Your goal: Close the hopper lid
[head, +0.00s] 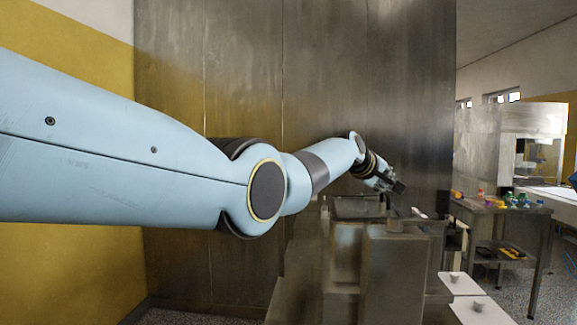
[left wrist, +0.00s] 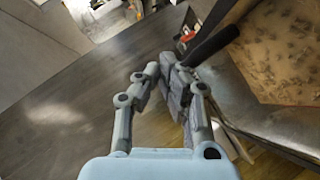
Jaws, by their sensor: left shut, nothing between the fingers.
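The steel hopper (head: 358,208) stands in the middle of the head view, on top of a grey machine body. My left gripper (head: 390,185) is at its upper right side, small in that view. In the left wrist view my left gripper (left wrist: 165,70) has its fingers together with nothing held. A black bar-like handle (left wrist: 212,46) lies just beyond the fingertips; I cannot tell whether they touch it. To its right is a brown, speckled surface (left wrist: 285,55) inside a metal edge. Which part is the lid, and its angle, I cannot tell clearly. My right gripper does not show.
A tall steel wall (head: 300,70) stands behind the machine. At the right a steel table (head: 515,210) carries several small coloured items. White panels (head: 480,308) with small knobs are at the lower right.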

